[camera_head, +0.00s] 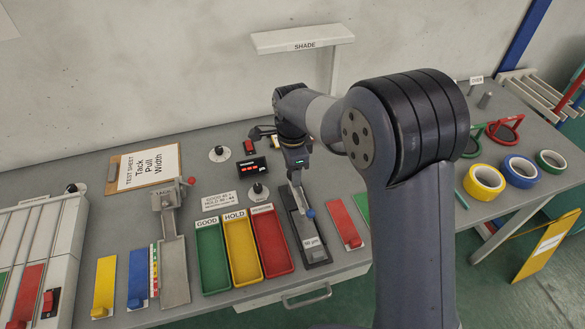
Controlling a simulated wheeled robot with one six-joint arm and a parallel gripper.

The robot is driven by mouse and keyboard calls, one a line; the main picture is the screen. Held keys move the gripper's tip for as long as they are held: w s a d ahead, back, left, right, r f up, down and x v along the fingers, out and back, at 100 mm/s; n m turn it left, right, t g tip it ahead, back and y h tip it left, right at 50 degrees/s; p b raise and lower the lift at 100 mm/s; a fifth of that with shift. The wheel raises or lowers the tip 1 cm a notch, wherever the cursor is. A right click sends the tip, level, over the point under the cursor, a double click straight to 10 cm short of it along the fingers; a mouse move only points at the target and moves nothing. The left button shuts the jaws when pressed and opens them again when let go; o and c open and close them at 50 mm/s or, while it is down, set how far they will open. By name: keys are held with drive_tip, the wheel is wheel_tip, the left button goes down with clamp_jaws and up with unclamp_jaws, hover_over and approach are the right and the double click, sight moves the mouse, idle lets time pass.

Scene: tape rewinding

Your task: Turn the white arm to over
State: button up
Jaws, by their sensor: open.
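A white flat arm labelled SHADE (300,39) is raised at the back of the bench, near the wall, on a pale upright post (335,72). A small sign that appears to read OVER (476,80) stands at the back right of the bench, apart from it. My gripper (296,180) points down in front of and below the white arm, near a grey gauge stand (313,251). It is open, and I see nothing held. The fingertips are small, and whether they touch the stand cannot be told. My own arm hides part of the bench to the right.
Green (211,259), yellow (241,253) and red (271,243) trays lie left of the gauge stand. A small black display (252,168) and dark knobs (257,190) sit behind them. Tape rolls, including a blue one (520,172), lie at right. A clipboard (146,168) lies at left.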

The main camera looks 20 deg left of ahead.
wheel_tip(320, 180, up, 11)
drive_tip(key=shift+b, duration=0.45)
drive_tip(key=shift+f, duration=0.2)
wheel_tip(320, 180, down, 10)
drive_tip(key=shift+f+p, duration=0.15)
drive_tip(key=shift+p, duration=0.3)
drive_tip(key=shift+f, duration=0.2)
